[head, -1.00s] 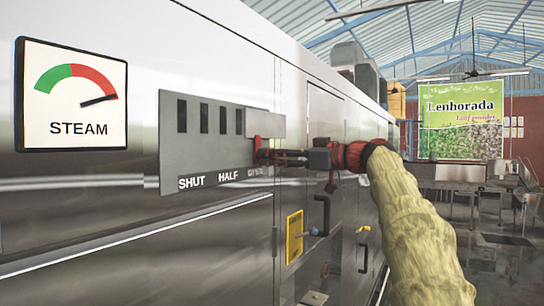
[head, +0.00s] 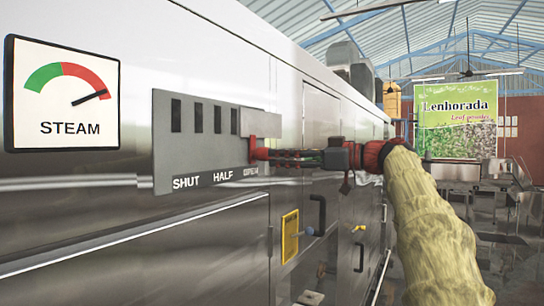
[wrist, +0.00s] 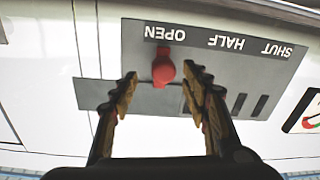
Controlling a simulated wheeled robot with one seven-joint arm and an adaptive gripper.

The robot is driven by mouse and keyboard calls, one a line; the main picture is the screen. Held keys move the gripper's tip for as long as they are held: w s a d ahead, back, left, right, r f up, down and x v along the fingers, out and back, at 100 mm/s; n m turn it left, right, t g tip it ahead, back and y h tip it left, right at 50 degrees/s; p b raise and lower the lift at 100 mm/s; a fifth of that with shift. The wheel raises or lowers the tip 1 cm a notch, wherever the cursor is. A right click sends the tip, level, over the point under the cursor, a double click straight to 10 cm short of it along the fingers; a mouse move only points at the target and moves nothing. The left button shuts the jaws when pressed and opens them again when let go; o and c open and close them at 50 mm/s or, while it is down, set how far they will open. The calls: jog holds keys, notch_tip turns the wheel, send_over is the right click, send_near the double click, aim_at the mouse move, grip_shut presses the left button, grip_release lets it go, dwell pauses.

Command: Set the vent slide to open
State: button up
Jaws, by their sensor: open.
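The grey vent panel (head: 205,150) is on the steel machine wall in the head view, with dark slots and the labels SHUT, HALF and OPEN. The slide plate (head: 261,124) sits at the panel's right end, above OPEN, and sticks out past the panel's edge. Its red knob (wrist: 163,68) lines up with the OPEN label in the wrist view, where the labels are upside down. My gripper (wrist: 162,84) is open, with its fingertips on either side of the knob and a gap to each. In the head view my gripper (head: 272,156) is at the panel's right end, partly hiding OPEN.
A steam gauge (head: 62,93) is left of the panel. A yellow plate (head: 290,236) and dark door handles (head: 319,215) are on the wall below and to the right.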

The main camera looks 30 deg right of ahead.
jog(key=v, duration=0.7)
jog(key=shift+d, duration=0.1)
dwell(0.4)
